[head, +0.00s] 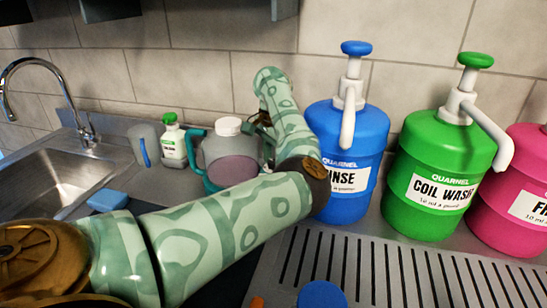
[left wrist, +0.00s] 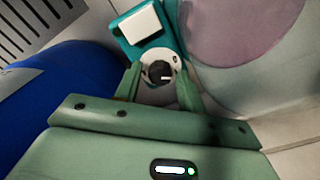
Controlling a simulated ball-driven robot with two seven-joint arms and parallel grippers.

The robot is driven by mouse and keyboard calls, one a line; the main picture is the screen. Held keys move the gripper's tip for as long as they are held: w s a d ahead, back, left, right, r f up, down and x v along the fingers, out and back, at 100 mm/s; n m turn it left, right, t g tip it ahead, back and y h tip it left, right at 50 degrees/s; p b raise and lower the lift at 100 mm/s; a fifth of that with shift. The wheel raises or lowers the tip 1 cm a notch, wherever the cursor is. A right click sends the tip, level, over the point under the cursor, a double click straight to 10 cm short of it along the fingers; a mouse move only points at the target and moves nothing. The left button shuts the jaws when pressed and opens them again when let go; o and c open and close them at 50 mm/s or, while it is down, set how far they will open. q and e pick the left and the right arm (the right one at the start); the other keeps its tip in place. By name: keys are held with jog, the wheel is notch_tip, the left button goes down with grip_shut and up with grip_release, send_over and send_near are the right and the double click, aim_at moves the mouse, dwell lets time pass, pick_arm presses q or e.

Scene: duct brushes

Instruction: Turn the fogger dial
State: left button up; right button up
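The fogger (head: 228,160) stands by the back wall, with a teal body, a teal handle, a pinkish tank and a white cap. In the left wrist view its dial (left wrist: 160,72) is a small black knob with a white mark, on a pale round plate of the teal housing (left wrist: 128,52). My left gripper (left wrist: 158,76) has its two green fingers apart, one on each side of the dial. Whether they touch the knob is unclear. In the head view my left forearm covers the fogger's right side and the dial. My right gripper is not in view.
Blue (head: 348,140), green (head: 437,170) and pink (head: 520,200) pump jugs stand to the right, the blue one close beside my left arm. A small green-capped bottle (head: 172,143), a grey cup (head: 146,146) and a sink (head: 60,170) are left. A slotted drainboard (head: 400,270) lies in front.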

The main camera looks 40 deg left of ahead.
pick_arm(q)
jog(key=c, duration=0.7)
jog(key=shift+m, duration=0.4)
jog(key=shift+r+m+p, duration=0.15)
jog(key=shift+m+p, duration=0.45)
jog(key=shift+m, duration=0.6)
jog(key=shift+m+p, duration=0.55)
jog(key=shift+m, duration=0.85)
jog(key=o, duration=1)
